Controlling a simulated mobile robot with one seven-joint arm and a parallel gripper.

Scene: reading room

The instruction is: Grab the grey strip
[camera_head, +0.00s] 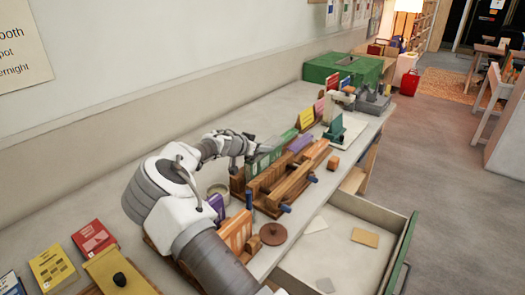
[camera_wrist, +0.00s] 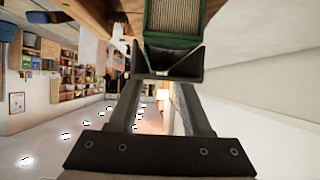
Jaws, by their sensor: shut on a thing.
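My gripper (camera_head: 250,143) is over the far-left end of the wooden press on the long counter. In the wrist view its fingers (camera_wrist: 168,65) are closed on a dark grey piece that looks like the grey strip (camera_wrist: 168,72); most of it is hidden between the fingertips. A green book (camera_head: 263,161) stands upright in the press just below my gripper. Its green cover and ribbed page edges (camera_wrist: 174,16) show just beyond the fingertips in the wrist view. I cannot tell whether the strip touches the book.
The wooden press (camera_head: 290,187) has blue-tipped screws at its front. Upright orange and purple books stand near it. A brown disc (camera_head: 273,234) lies in front. An open drawer (camera_head: 345,250) juts out below the counter. A green box (camera_head: 343,67) stands at the far end.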

